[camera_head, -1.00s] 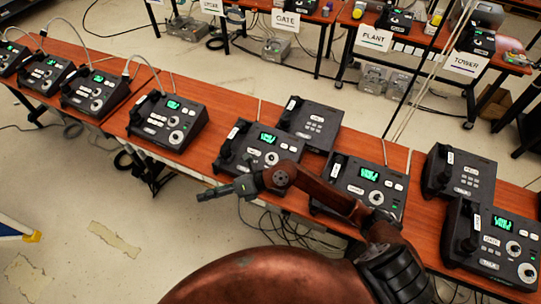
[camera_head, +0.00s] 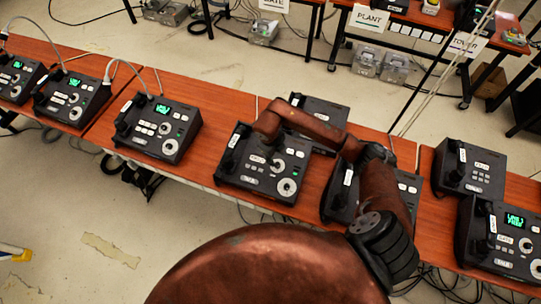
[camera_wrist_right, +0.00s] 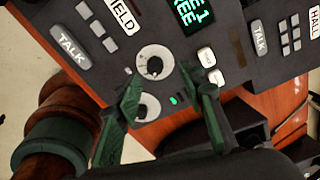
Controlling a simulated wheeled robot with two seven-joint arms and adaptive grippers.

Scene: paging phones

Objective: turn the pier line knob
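My right gripper (camera_head: 272,158) is over a black desk phone (camera_head: 245,180) in the middle of the table. In the right wrist view its two green fingers (camera_wrist_right: 163,82) are apart, with nothing between them. An upper white dial knob (camera_wrist_right: 154,61) shows just past the fingertips, and a lower white knob (camera_wrist_right: 147,107) shows between the fingers. This phone has a lit green screen (camera_wrist_right: 192,12) and a partly cut-off label ending in "IELD" (camera_wrist_right: 122,15). I cannot read a "PIER" label on any phone. My left gripper is out of view.
A phone labelled "HALL" (camera_wrist_right: 314,22) stands beside it in the wrist view. More phones stand to the left (camera_head: 160,128) and right (camera_head: 500,240) on the wooden table (camera_head: 215,95). My right arm covers part of the phone to its right (camera_head: 340,195). Cables hang below the table.

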